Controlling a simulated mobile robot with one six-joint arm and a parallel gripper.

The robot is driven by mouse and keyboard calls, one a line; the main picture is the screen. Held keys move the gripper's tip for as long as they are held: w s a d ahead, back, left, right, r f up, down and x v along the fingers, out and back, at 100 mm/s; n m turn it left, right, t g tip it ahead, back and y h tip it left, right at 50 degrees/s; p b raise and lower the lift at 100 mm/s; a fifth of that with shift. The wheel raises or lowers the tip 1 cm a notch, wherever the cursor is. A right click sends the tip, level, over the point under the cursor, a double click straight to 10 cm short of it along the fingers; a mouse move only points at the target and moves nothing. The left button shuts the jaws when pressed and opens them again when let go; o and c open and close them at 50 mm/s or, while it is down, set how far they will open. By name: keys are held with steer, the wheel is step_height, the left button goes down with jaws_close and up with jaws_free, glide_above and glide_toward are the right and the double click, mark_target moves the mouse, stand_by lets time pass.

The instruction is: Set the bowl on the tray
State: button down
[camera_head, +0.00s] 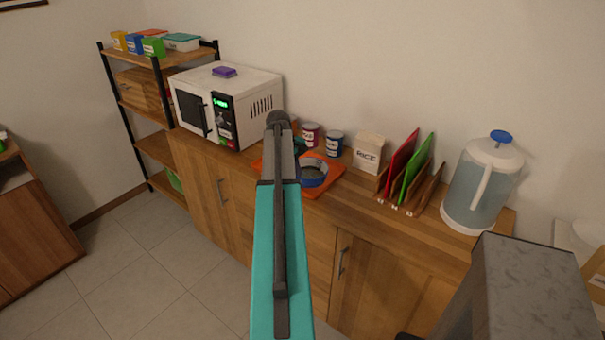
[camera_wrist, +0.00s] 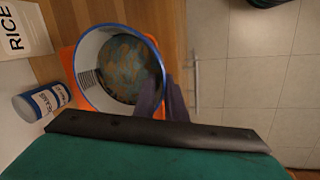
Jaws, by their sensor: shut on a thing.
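The bowl (camera_head: 316,180) has a blue rim and shows right of my arm in the head view. In the wrist view the bowl (camera_wrist: 87,62) shows its pale inner wall and a patterned bottom. My gripper (camera_wrist: 164,97) is shut on the bowl's rim at its right side in the wrist view. The orange tray (camera_head: 335,183) lies on the wooden counter under the bowl; its edge also shows in the wrist view (camera_wrist: 67,60). I cannot tell whether the bowl's base touches the tray. My arm hides part of the tray and the gripper in the head view.
Behind the tray stand a red can (camera_head: 310,135), a blue can (camera_head: 334,144) and a rice box (camera_head: 368,153). A microwave (camera_head: 228,103) is to the left. A rack with red and green boards (camera_head: 411,172) and a water jug (camera_head: 482,185) are to the right.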

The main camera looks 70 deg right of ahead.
mark_target(302, 166)
steer(key=d, duration=0.2)
steer(key=d+p, duration=0.1)
steer(key=d, duration=0.2)
steer(key=w+d+p, duration=0.1)
steer(key=d, duration=0.2)
steer(key=shift+d+f, duration=0.2)
steer(key=shift+f, duration=0.15)
steer(key=shift+w+a+p+x, duration=0.15)
steer(key=shift+p+x, duration=0.3)
steer(key=shift+x, duration=0.4)
steer(key=shift+w+a+p+x, duration=0.15)
steer(key=shift+p+x, duration=0.3)
steer(key=shift+x, duration=0.4)
steer(key=shift+s+f, duration=0.1)
steer(key=shift+f, duration=0.15)
steer(key=c, duration=1.8)
jaws_free()
steer(key=shift+r, duration=0.2)
steer(key=shift+b+v, duration=1.45)
steer(key=shift+v, duration=4.5)
steer(key=shift+a+f, duration=0.15)
